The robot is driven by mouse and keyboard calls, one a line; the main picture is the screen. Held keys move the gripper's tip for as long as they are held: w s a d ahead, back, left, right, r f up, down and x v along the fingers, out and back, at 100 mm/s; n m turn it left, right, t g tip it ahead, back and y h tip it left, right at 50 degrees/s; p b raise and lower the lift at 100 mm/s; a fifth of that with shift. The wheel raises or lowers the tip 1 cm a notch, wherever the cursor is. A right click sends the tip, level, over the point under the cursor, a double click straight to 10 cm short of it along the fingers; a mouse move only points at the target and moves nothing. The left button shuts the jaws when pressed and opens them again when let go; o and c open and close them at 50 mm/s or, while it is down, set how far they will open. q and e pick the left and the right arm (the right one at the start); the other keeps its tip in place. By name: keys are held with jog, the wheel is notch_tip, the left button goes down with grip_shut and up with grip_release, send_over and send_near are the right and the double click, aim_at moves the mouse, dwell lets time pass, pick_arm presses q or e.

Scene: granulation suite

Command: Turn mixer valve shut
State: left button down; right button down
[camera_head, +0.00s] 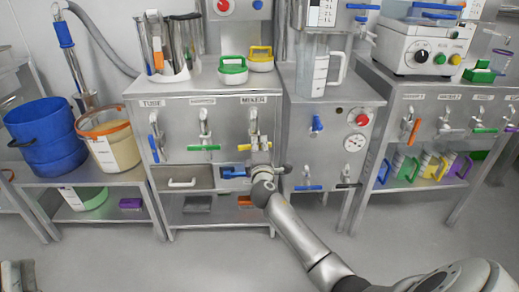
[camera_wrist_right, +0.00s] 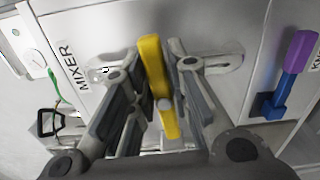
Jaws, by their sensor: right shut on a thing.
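The mixer valve is on the front of the steel cabinet under the MIXER label. Its yellow handle (camera_head: 243,147) lies about level in the head view. In the right wrist view the yellow handle (camera_wrist_right: 154,70) stands between the fingers, running roughly along the line of the MIXER label. My right gripper (camera_head: 255,143) is shut on this handle; it also shows in the right wrist view (camera_wrist_right: 155,95). The fingers hide part of the valve body. Only a grey part at the bottom left corner of the head view may be my left arm or gripper.
Beside it are a green-handled valve (camera_head: 204,147) and a blue-handled valve (camera_head: 154,148). Open floor lies in front.

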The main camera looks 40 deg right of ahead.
pick_arm(q)
jog(key=shift+s+a+r+t+h, duration=0.1)
jog(key=shift+s+r+t+h, duration=0.4)
jog(key=shift+s+r+t, duration=0.55)
pick_arm(e)
jog(key=shift+f+m, duration=0.15)
jog(key=shift+m, duration=0.35)
pick_arm(q)
jog(key=shift+r, duration=0.15)
pick_arm(e)
jog(key=c, duration=1.4)
grip_release()
jog(key=shift+c, duration=0.2)
jog(key=v, duration=1.2)
